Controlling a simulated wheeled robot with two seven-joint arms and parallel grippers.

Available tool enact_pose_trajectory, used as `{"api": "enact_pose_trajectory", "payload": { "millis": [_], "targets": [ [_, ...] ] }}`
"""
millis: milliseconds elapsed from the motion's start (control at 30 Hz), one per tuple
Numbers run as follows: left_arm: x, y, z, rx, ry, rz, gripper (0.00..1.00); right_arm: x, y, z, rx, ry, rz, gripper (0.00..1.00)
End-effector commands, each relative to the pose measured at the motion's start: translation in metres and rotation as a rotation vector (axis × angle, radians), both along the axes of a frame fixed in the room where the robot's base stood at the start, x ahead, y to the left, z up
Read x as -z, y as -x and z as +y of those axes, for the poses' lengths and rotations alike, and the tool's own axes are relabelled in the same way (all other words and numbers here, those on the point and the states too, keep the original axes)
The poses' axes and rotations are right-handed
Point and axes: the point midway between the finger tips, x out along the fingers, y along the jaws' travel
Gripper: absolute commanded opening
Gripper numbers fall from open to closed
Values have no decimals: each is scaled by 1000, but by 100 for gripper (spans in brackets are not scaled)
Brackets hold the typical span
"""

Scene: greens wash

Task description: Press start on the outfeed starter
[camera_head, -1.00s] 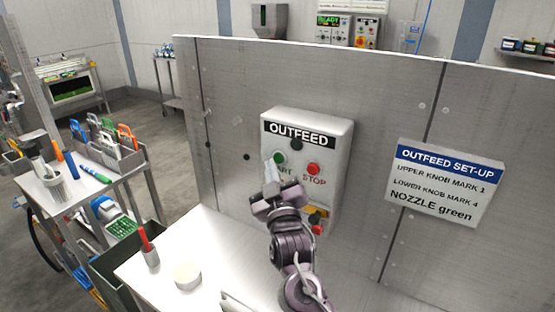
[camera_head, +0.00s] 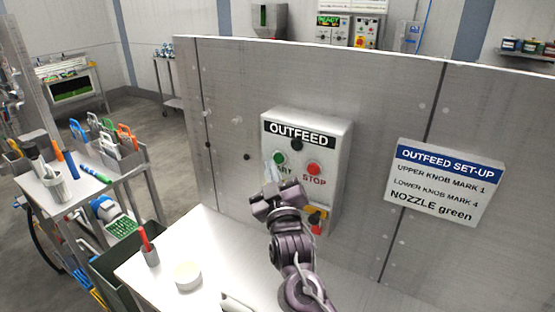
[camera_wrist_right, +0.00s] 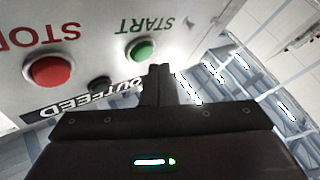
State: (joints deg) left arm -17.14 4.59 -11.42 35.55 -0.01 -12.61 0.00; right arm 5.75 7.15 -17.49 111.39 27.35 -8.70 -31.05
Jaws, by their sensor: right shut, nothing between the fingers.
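The grey outfeed starter box (camera_head: 335,150) is fixed to a steel panel. Its green START button (camera_head: 279,158) is at the left and its red STOP button (camera_head: 313,169) at the right. My right gripper (camera_head: 269,173) is shut and empty in front of the box, just below and left of the green button, partly covering the START label. In the right wrist view, the shut fingertips (camera_wrist_right: 160,70) are beside the green button (camera_wrist_right: 140,48), with the red button (camera_wrist_right: 49,71) farther left. I cannot tell any contact. My left gripper is not in view.
A yellow and red switch (camera_head: 317,220) is low on the box, partly behind my right arm. A set-up sign (camera_head: 448,183) is on the panel to the right. The bench (camera_head: 205,225) below holds a round white tub (camera_head: 187,275) and a cup with a red-handled tool (camera_head: 148,250).

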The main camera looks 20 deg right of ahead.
Motion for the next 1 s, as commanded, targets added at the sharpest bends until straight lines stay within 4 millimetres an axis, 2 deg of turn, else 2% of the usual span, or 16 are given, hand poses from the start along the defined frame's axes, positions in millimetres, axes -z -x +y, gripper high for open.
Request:
{"api": "enact_pose_trajectory", "payload": {
  "millis": [1000],
  "targets": [
    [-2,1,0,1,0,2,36,0,-6,-7,0,0,0,0]
  ]
}}
